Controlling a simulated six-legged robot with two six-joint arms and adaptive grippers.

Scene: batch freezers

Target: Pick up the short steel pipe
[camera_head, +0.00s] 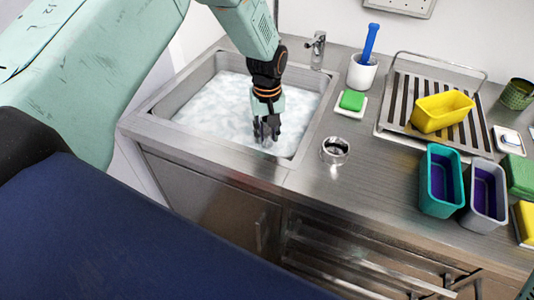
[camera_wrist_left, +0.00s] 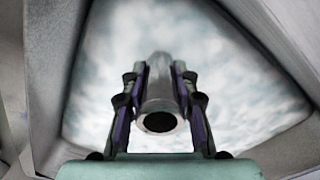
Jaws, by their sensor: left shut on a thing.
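The short steel pipe (camera_wrist_left: 160,95) shows in the left wrist view as a shiny grey tube with its dark open end towards the camera. My left gripper (camera_wrist_left: 160,80) is shut on it, with one finger on each side. In the head view my left gripper (camera_head: 266,132) points down over the foamy sink (camera_head: 183,98), near its front right corner. The pipe is hard to make out there.
Right of the sink stand a steel ring (camera_head: 335,151), a green sponge (camera_head: 352,99) on a dish, a white cup (camera_head: 362,72) with a blue-handled tool, and a drying rack (camera_head: 393,88) with a yellow tub (camera_head: 443,110). Teal (camera_head: 440,181) and grey (camera_head: 485,196) tubs stand near the counter's front.

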